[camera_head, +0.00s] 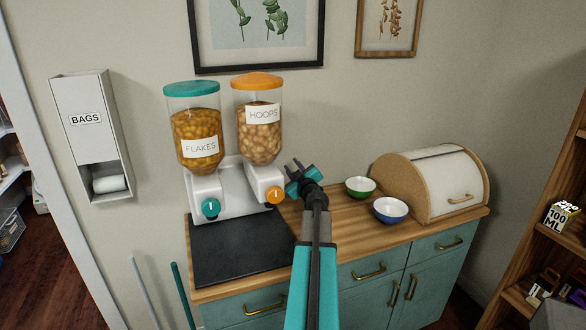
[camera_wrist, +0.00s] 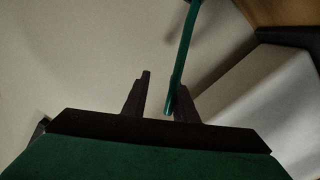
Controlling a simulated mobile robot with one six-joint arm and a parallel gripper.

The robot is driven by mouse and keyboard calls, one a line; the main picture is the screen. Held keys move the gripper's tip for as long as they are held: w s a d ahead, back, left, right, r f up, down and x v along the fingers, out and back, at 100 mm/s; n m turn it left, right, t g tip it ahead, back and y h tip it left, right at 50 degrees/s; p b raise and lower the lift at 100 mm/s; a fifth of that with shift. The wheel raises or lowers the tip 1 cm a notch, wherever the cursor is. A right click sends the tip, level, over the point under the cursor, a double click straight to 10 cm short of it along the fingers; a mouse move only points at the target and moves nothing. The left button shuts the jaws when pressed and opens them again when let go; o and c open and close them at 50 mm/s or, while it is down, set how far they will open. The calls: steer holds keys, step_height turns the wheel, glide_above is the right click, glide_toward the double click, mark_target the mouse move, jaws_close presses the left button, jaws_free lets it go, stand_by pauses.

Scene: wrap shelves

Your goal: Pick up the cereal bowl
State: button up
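In the head view a green bowl (camera_head: 360,187) with a white inside stands upright on the wooden counter. A blue bowl (camera_head: 390,211), also white inside, stands just in front of it, to its right. Neither is marked as the cereal bowl, and I cannot make out contents. My gripper (camera_head: 292,170) is up beside the orange-lidded dispenser, left of both bowls and apart from them. In the wrist view my gripper (camera_wrist: 160,92) has its two dark fingers apart, with no bowl between them. A thin green rod (camera_wrist: 186,45) shows by the right finger; its distance is unclear.
Two dispensers, flakes (camera_head: 196,135) and hoops (camera_head: 260,130), stand on a white base behind a dark mat (camera_head: 235,250). A bread box (camera_head: 437,180) stands right of the bowls. A bag holder (camera_head: 88,120) hangs at left; a wooden shelf (camera_head: 545,240) is at right.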

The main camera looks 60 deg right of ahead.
steer(key=r+v, duration=0.1)
steer(key=v, duration=1.1)
stand_by(0.7)
steer(key=shift+r, duration=0.1)
stand_by(0.6)
